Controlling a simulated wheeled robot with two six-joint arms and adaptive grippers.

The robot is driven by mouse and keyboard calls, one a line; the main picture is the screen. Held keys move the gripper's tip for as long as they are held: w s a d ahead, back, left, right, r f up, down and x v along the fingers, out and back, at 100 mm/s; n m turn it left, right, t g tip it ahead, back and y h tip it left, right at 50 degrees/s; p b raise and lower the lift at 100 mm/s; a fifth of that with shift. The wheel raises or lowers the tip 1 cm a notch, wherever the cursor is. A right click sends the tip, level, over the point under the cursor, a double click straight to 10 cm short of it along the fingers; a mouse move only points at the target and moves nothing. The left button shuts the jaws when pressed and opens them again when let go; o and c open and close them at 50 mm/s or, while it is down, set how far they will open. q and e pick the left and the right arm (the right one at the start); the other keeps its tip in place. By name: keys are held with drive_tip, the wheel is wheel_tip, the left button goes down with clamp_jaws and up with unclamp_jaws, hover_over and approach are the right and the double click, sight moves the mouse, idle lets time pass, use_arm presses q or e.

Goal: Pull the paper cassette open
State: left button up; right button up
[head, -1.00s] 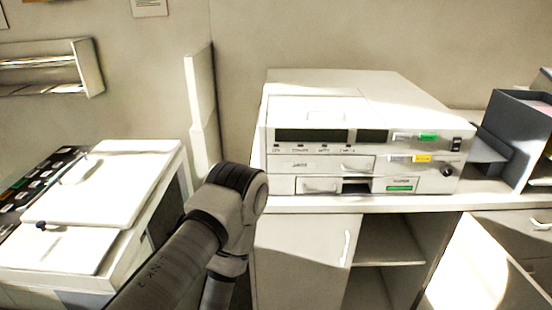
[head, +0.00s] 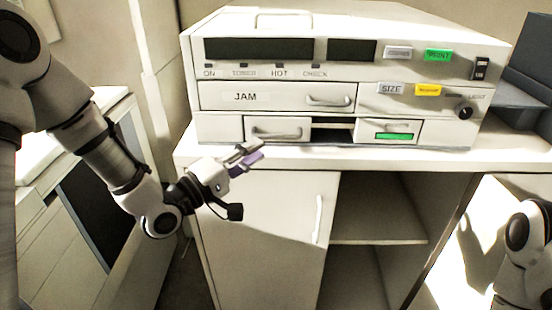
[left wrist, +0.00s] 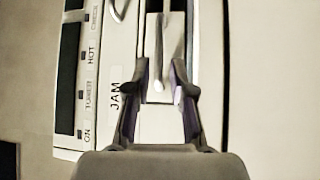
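The white copier (head: 290,75) stands on a white counter. What looks like the paper cassette (head: 262,124) is the low drawer front at its bottom left, with a grey bar handle (head: 278,134); it looks flush with the body. My left gripper (head: 254,153) is in front of and just below this drawer, fingers pointing toward it. In the left wrist view the left gripper (left wrist: 162,88) is open, with the handle (left wrist: 159,84) showing between and beyond its purple-lined fingers. I cannot tell whether they touch it. My right gripper is out of view; only part of that arm shows.
The JAM drawer (head: 218,97) with its own handle sits directly above. A dark slot (head: 332,135) and a small green-labelled panel (head: 396,131) lie to the right. The counter edge (head: 370,160) runs below. A closed cabinet door (head: 265,235) and open shelves stand underneath.

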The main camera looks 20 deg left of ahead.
sight(277, 137)
use_arm(q)
drive_tip(key=p+x, duration=0.1)
drive_tip(key=x, duration=0.6)
drive_tip(key=shift+w+d, duration=0.1)
drive_tip(key=shift+d, duration=0.05)
clamp_jaws()
